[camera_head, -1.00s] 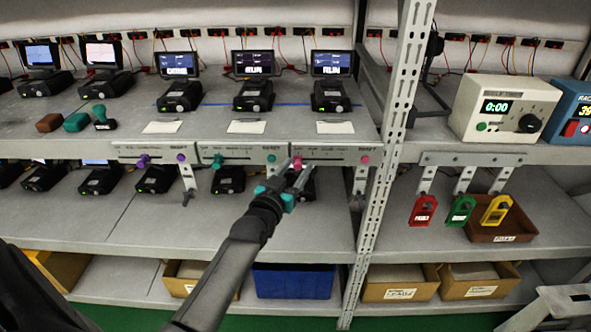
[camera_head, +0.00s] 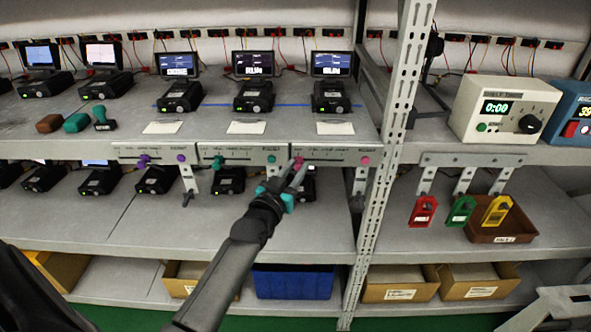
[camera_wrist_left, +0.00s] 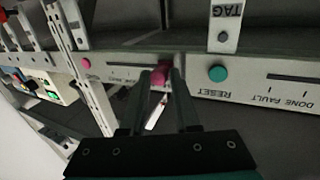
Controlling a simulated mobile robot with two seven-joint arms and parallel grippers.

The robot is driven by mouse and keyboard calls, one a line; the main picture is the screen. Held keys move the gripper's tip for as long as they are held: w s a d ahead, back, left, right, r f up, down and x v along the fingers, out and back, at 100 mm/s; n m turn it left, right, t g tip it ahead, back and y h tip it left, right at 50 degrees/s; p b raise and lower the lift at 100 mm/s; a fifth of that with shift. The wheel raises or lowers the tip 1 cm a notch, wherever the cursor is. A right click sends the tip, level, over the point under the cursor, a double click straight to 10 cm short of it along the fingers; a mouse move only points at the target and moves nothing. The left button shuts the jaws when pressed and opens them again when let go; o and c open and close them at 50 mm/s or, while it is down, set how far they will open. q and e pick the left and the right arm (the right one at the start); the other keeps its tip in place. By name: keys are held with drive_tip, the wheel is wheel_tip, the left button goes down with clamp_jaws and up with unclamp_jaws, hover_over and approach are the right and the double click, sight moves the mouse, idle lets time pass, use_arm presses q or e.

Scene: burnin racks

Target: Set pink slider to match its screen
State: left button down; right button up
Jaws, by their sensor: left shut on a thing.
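The pink slider knob (camera_head: 298,163) sits near the left end of its slot on the right-hand slider panel (camera_head: 330,155) at the shelf edge. My left gripper (camera_head: 297,170) reaches up to it and is shut on it. In the left wrist view the pink knob (camera_wrist_left: 160,74) is between the two fingertips (camera_wrist_left: 161,78). The pink round button (camera_head: 365,160) is at the panel's right end. The screen (camera_head: 332,63) above this panel is lit, with text too small to read. My right gripper does not show in either view.
A purple knob (camera_head: 143,160) and a teal knob (camera_head: 218,162) sit on neighbouring panels. A teal button (camera_head: 271,158) is just left of my gripper. A perforated post (camera_head: 385,150) rises to the right. Red, green and yellow tags (camera_head: 460,211) hang beyond it.

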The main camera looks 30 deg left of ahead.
sight(318, 159)
use_arm(q)
drive_tip(key=shift+d, duration=0.15)
idle(0.8)
drive_tip(key=shift+w+d+p, duration=0.3)
drive_tip(key=shift+w+d, duration=0.1)
drive_tip(key=shift+d, duration=0.2)
drive_tip(key=shift+w+d+p, duration=0.25)
drive_tip(key=shift+w+d, duration=0.1)
drive_tip(key=shift+d, duration=0.2)
drive_tip(key=shift+w+d, duration=0.2)
drive_tip(key=shift+d, duration=0.15)
drive_tip(key=c, duration=0.8)
unclamp_jaws()
drive_tip(key=shift+o, duration=0.2)
drive_tip(key=shift+a, duration=0.1)
drive_tip(key=shift+s, duration=0.1)
drive_tip(key=s+d+p, duration=0.1)
drive_tip(key=s+d, duration=0.1)
drive_tip(key=s, duration=1.3)
drive_tip(key=shift+d, duration=0.2)
